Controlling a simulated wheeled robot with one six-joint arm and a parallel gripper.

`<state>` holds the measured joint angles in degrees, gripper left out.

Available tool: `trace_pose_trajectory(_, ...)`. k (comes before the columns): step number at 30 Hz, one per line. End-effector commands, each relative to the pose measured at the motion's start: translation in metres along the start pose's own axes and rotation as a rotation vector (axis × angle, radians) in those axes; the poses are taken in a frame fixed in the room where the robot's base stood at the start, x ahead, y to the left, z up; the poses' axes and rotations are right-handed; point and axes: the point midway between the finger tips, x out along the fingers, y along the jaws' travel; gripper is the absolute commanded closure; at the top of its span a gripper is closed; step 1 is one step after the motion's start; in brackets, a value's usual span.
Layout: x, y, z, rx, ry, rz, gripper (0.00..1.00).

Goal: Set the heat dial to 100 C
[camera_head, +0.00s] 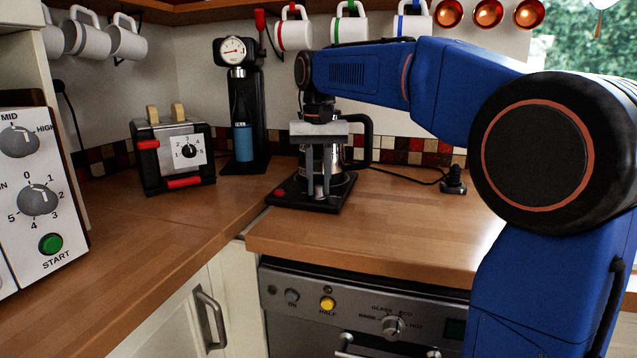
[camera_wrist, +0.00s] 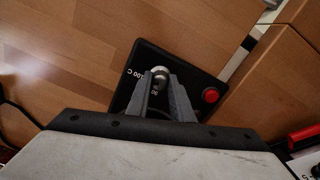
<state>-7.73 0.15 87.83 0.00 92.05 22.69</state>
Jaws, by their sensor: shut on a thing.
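The heat dial (camera_wrist: 160,72) is a small light grey knob on a black base plate (camera_wrist: 178,64), seen in the wrist view. A white "100 C" mark is printed beside it, and part of another mark shows near the fingers. My gripper (camera_wrist: 163,84) has its two grey fingers shut on the dial from above. A steel kettle (camera_head: 345,166) with a black handle stands on the base, behind the fingers. I cannot tell where the dial points.
A red button (camera_wrist: 211,95) sits on the base near the dial. A toaster (camera_head: 176,152) and a black soda maker (camera_head: 240,120) stand to the left. A control panel (camera_head: 40,195) is at far left. Bare wooden counter (camera_head: 420,215) lies right of the base.

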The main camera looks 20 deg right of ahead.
Motion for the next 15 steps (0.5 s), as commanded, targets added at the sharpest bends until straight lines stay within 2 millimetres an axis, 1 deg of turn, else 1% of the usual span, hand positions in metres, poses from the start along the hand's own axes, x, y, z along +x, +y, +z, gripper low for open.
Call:
trace_pose_trajectory(6, -0.0009, 0.0000, -0.0005, 0.044, 0.003, -0.001, 1.00)
trace_pose_trajectory(15, -0.0009, 0.0000, -0.0004, 0.052, 0.003, -0.001, 1.00)
